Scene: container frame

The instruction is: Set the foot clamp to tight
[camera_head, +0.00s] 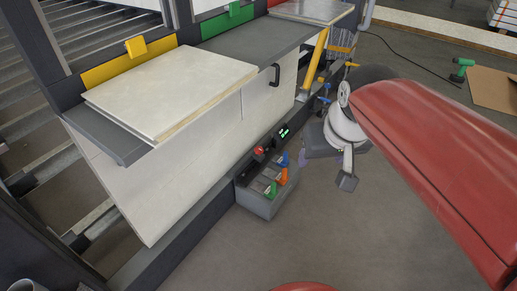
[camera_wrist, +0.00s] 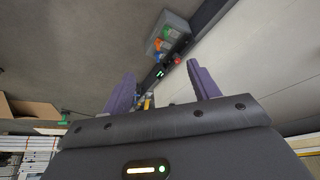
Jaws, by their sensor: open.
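No part is clearly marked as the foot clamp, and I cannot tell its setting. Small blue and yellow handles (camera_head: 324,86) stand along the low dark rail beyond the panel, left of my arm. A yellow piece also shows between the fingers in the wrist view (camera_wrist: 148,101), apart from them and too small to make out. My gripper (camera_head: 326,168) is open and empty, in the air right of the rail. Its two purple fingers are spread wide in the wrist view (camera_wrist: 163,88). My red arm hides part of the floor.
A grey bin (camera_head: 268,203) with orange, blue and green items stands beside the rail, near a red button (camera_head: 259,150) and a small green-lit display (camera_head: 284,132). A pale board (camera_head: 170,88) lies on the grey ledge. A yellow post (camera_head: 315,62) leans behind.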

